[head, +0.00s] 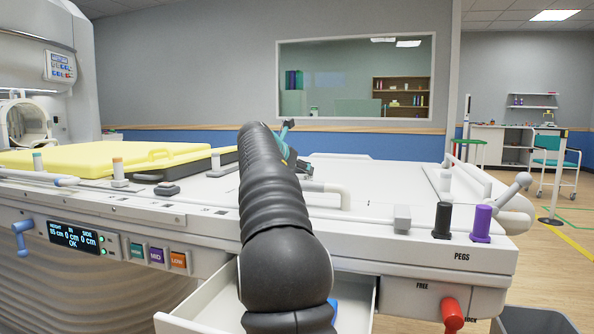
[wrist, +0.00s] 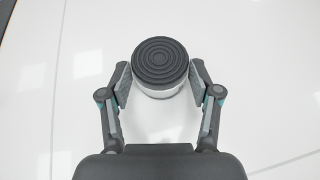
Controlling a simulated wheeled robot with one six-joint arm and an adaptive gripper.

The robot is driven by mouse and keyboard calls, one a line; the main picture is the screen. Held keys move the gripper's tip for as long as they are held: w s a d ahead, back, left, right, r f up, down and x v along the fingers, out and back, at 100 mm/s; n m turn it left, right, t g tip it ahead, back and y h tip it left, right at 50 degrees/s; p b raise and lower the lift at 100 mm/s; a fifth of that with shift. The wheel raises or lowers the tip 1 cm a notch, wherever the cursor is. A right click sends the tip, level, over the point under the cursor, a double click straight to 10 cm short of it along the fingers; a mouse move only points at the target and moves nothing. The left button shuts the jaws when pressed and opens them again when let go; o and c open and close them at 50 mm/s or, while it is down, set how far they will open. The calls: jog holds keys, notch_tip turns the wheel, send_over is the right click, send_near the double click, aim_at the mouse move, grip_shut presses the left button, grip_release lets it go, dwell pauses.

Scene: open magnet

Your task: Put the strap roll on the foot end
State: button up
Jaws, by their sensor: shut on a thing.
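The strap roll (wrist: 161,62) is a round thing with a dark, ringed top and a pale side, seen from above in the wrist view. My gripper (wrist: 160,80) is shut on it, one finger on each side. White table surface lies below; I cannot tell whether the roll touches it. In the head view my dark arm hides the roll and most of the gripper. The white right-hand part of the patient table (head: 375,178), which looks like the foot end, is flat and largely bare beyond the arm.
A yellow pad (head: 110,157) covers the table's left part. An open drawer (head: 205,305) sits below. A red knob (head: 452,313) projects at the lower right.

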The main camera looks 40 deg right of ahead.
jog(key=o, duration=1.2)
jog(key=shift+r, duration=0.15)
jog(key=v, duration=1.2)
jog(key=shift+p, duration=0.4)
